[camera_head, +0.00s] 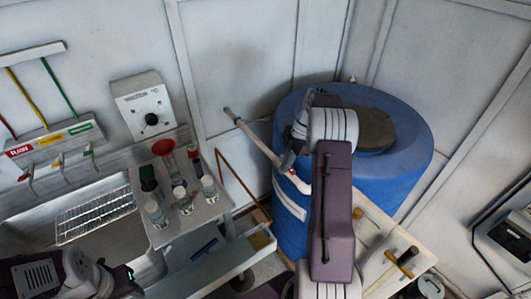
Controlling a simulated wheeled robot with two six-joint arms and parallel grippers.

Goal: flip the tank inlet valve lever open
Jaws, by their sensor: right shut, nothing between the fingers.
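The blue tank (405,190) stands at the right of centre with a dark lid on top. A pale pipe (256,143) runs from the wall down to the tank's left side. A small red part (292,171) shows near the pipe's lower end; I cannot tell if it is the inlet valve lever. My right arm reaches up across the tank, and its gripper (296,149) is shut and empty, close above the pipe and red part. I cannot tell if they touch. My left arm shows at the bottom left; its fingers cannot be made out.
A bench with several small bottles (183,200), a red funnel (164,149) and a wire rack (96,215) lies left. A white control box (143,104) hangs on the wall. A pale board with a wooden-handled tool (401,262) lies right of my right arm.

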